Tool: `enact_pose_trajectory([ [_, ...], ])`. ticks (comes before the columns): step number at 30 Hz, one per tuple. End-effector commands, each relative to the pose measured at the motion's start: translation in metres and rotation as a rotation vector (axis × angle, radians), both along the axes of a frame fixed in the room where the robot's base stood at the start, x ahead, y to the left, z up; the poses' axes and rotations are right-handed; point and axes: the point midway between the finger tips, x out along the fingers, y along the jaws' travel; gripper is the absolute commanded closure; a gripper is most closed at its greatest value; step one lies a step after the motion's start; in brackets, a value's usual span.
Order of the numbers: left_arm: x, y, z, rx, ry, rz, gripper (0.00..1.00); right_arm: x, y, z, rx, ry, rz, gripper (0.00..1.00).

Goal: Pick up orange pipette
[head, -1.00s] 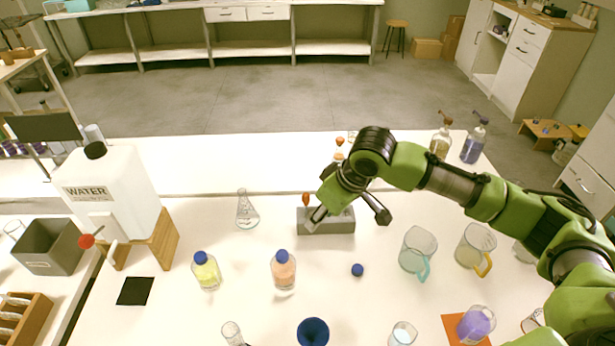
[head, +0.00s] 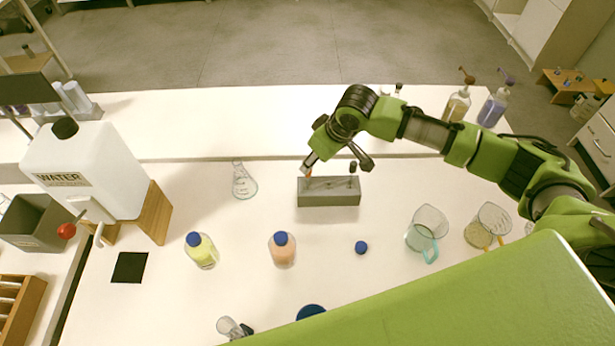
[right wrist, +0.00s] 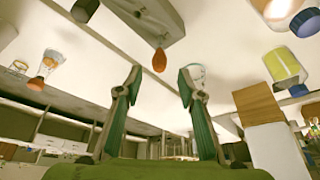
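The orange pipette (head: 308,173) stands in the grey rack (head: 328,199), near its left end. Only its orange bulb shows clearly; its lower part is hidden. My right gripper (head: 338,163) is above the back of the rack, with its left finger close to the bulb in the head view. In the right wrist view the bulb (right wrist: 159,60) appears between and just beyond the tips of the open fingers (right wrist: 160,76). Nothing is between the fingers; contact cannot be told. My left gripper is not in view.
A dark pipette bulb (head: 353,167) is at the rack's right end. A conical flask (head: 244,183) stands left of the rack. Yellow (head: 202,252) and pink (head: 283,251) bottles are in front. Beakers (head: 425,231) stand to the right, a water tank (head: 92,172) at left.

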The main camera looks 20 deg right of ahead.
Motion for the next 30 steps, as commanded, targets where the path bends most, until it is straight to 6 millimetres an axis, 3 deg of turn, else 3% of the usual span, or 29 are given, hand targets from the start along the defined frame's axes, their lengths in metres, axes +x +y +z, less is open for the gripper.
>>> enact_pose_trajectory([
  [7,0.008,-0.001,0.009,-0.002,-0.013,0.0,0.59,0.007,0.004,-0.013,-0.001,0.002,0.0,0.64],
  [18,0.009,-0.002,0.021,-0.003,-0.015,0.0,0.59,0.023,0.012,-0.051,-0.002,0.001,0.001,0.64],
  [26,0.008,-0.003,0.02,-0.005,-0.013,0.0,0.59,0.023,0.012,-0.053,-0.001,-0.001,0.001,0.64],
  [30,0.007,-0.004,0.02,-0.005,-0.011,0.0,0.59,0.023,0.012,-0.052,-0.002,0.0,0.001,0.86],
])
